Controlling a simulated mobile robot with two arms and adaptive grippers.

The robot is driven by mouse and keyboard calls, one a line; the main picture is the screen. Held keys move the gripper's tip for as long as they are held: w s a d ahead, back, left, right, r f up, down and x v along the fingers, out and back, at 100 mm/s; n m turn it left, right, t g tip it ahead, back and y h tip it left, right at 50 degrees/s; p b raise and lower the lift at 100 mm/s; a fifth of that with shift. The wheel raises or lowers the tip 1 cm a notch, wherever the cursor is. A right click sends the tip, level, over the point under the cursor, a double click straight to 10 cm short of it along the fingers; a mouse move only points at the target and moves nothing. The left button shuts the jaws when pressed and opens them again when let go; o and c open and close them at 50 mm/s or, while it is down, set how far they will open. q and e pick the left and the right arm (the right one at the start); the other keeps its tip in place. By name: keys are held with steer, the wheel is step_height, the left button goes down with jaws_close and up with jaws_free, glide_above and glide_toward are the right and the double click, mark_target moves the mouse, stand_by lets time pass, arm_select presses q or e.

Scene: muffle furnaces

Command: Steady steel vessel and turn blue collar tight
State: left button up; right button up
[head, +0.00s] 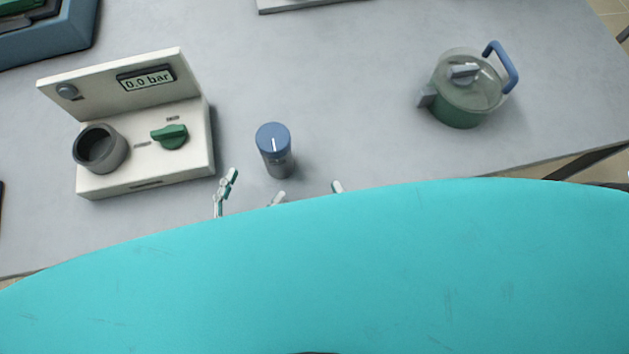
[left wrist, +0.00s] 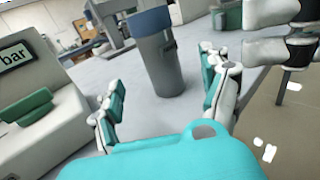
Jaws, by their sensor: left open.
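The steel vessel (head: 279,165) stands upright on the grey table, a dark grey cylinder. Its blue collar (head: 273,137) sits on top with a white line mark. In the left wrist view the vessel (left wrist: 163,68) stands beyond and between my left fingertips, with the blue collar (left wrist: 149,20) at the top edge. My left gripper (head: 253,187) is open and empty, just in front of the vessel and apart from it. Only a fingertip of my right gripper (head: 337,186) shows in the head view, right of the vessel. Its fingers (left wrist: 283,35) also show at the left wrist view's right edge.
A white device (head: 145,170) with a pressure display, green knob and dark round socket stands left of the vessel. A green pot with a clear lid (head: 470,92) and blue handle stands at the right. A blue tray (head: 62,45) is at upper left. Table behind the vessel is clear.

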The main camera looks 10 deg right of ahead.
arm_select(q)
steer(key=shift+b+v, duration=0.6)
steer(key=shift+v, duration=0.85)
steer(key=shift+s+a, duration=0.25)
steer(key=shift+s, duration=0.1)
